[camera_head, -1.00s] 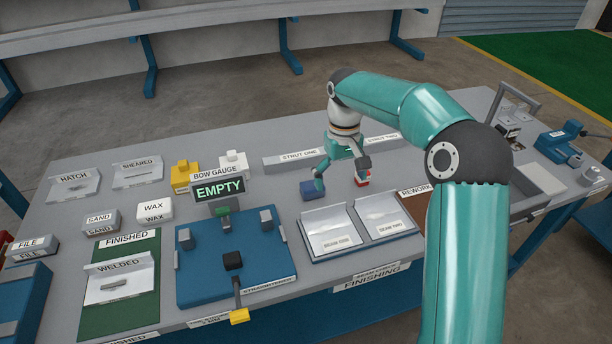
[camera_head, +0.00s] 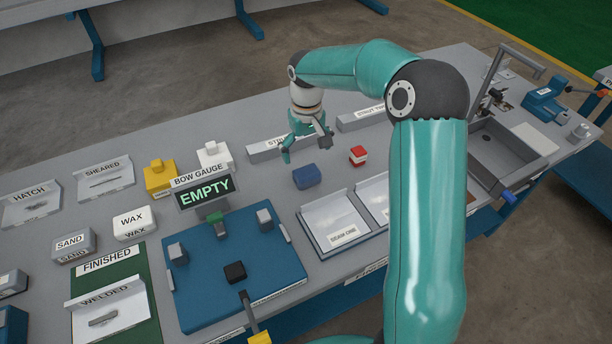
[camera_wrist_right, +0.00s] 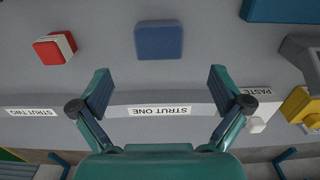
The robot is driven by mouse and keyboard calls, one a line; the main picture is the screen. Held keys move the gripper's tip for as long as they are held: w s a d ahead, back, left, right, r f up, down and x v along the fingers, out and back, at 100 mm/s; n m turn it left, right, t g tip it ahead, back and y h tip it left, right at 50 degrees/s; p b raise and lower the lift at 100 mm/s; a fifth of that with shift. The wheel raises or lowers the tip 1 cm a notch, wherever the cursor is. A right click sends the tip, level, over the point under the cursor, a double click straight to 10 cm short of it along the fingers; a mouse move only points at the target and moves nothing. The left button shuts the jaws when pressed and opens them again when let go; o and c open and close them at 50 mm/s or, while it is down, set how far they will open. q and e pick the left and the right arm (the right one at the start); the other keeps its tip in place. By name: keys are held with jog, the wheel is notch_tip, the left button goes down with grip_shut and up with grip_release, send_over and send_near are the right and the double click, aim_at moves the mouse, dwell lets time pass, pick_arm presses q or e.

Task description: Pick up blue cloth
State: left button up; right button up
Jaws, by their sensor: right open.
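The blue cloth (camera_head: 307,176) is a small folded block lying on the grey bench, left of a red and white block. It also shows in the right wrist view (camera_wrist_right: 159,41), beyond and between the fingertips. My right gripper (camera_head: 304,150) is open and empty above the bench, behind the cloth in the head view. In the right wrist view its two fingers (camera_wrist_right: 160,82) are spread wide, with the STRUT ONE label between them. The gripper is apart from the cloth. My left gripper is not in view.
The red and white block (camera_head: 358,156) stands close to the right of the cloth. The STRUT ONE rack (camera_head: 264,149) lies behind. The bow gauge (camera_head: 236,262) is front left, seam trays (camera_head: 336,222) are in front, and a sink (camera_head: 487,155) is at right.

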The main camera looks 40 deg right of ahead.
aim_at(307, 172)
notch_tip(307, 172, down, 8)
jog(key=shift+d+f+p, duration=0.1)
jog(key=shift+f+p, duration=0.05)
jog(key=shift+p, duration=0.45)
jog(key=shift+c, duration=0.2)
jog(key=c, duration=1.1)
